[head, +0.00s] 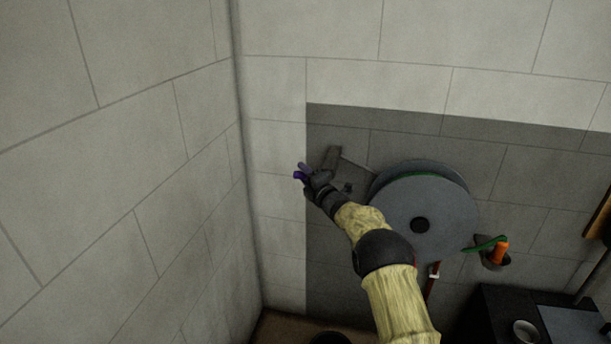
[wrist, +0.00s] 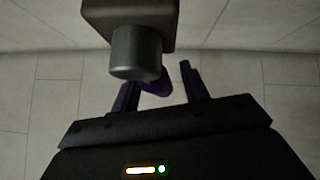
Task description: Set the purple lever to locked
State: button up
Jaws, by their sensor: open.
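The purple lever (wrist: 159,86) shows in the wrist view as a short purple piece below a grey round hub (wrist: 137,54), which sits on a dark block (wrist: 130,14). The hub hides part of the lever. My gripper (wrist: 157,80) is open, with one dark finger on each side of the purple piece; I cannot tell whether either finger touches it. In the head view my gripper (head: 301,172) is at the left part of the dark grey wall panel, beside the dark block (head: 331,157). There the purple lever cannot be told from the bluish fingertips. The locked mark is not visible.
A large grey disc (head: 418,222) with a green edge stands right of my gripper, behind my arm. Further right are a green-handled orange fitting (head: 500,252), a black unit (head: 506,305) and a small cup (head: 525,331). The left wall (head: 120,170) is bare.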

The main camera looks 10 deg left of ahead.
grip_shut()
